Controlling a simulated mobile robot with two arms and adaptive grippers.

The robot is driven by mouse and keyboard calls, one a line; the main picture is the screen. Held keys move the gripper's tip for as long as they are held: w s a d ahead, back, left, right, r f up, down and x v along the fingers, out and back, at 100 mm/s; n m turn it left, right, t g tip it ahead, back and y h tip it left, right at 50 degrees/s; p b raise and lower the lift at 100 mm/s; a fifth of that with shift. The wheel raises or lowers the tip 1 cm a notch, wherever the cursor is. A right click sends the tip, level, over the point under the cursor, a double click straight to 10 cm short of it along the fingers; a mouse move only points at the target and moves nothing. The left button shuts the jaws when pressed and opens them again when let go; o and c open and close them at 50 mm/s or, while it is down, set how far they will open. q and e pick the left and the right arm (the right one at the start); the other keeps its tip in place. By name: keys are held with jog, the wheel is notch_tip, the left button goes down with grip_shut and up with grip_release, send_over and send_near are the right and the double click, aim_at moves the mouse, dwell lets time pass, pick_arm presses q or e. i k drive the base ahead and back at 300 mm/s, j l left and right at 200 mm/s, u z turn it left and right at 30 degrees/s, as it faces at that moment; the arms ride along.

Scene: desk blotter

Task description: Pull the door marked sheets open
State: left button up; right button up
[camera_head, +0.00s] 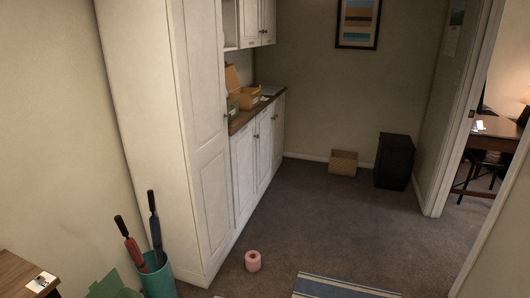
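A tall white cabinet (150,110) stands at the left, with a tall panelled door (208,130) facing right and a small dark knob on it. The door looks shut. Lower white cabinet doors (262,148) with small dark knobs run beyond it under a dark counter, and they also look shut. White upper cabinet doors (256,22) hang above the counter. No marking that reads sheets can be made out on any door. Neither of my grippers is in view.
A pink roll (253,261) lies on the carpet near the tall cabinet. A teal bin (158,276) with umbrellas stands at the front left. A striped rug (340,288) lies at the front. A black box (394,161) and cardboard box (343,162) stand at the back. The middle carpet is clear.

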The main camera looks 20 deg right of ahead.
aim_at(263, 120)
jog(key=i+l+z, duration=0.5)
jog(key=i, duration=0.15)
jog(key=i+l+z, duration=0.15)
jog(key=i+z, duration=0.3)
jog(key=i, duration=0.3)
jog(key=i+z, duration=0.5)
jog(key=i, duration=0.25)
jog(key=i+u, duration=0.15)
jog(key=i, duration=0.7)
jog(key=i+l+u, duration=0.15)
jog(key=i, duration=0.65)
jog(key=i+u, duration=0.35)
jog(key=i, duration=0.2)
jog(key=i+l+u, duration=0.1)
jog(key=i+u, duration=0.3)
jog(key=i, duration=0.15)
jog(key=i+l+u, duration=0.35)
jog(key=i, duration=0.2)
jog(key=j, duration=0.1)
